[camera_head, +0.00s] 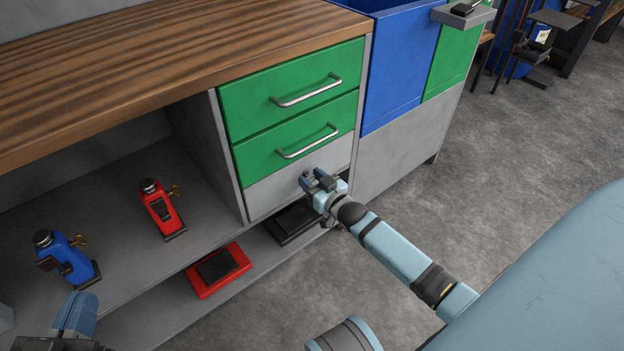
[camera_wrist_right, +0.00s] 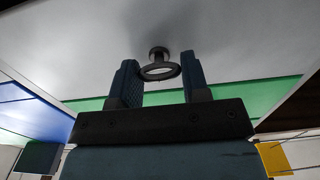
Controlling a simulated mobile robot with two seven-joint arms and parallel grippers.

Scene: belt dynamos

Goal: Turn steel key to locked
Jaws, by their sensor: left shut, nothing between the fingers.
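The steel key (camera_wrist_right: 159,74) shows in the right wrist view as a dark ring-shaped bow on a short round stem. The stem meets a pale grey panel (camera_wrist_right: 240,70). My right gripper (camera_wrist_right: 158,62) is open, with one finger on each side of the bow and gaps visible. In the head view my right gripper (camera_head: 318,181) is at the grey panel (camera_head: 285,185) below the green drawers, and I cannot make out the key there. My left gripper (camera_head: 78,315) is shut and empty at the lower left, partly cut off by the frame.
A blue device (camera_head: 62,252) and a red device (camera_head: 158,205), each with a brass key, stand on the shelf. A red tray (camera_head: 218,270) and a black tray (camera_head: 292,222) lie lower. Green drawers (camera_head: 290,85) with bar handles are above my right gripper. Open floor lies right.

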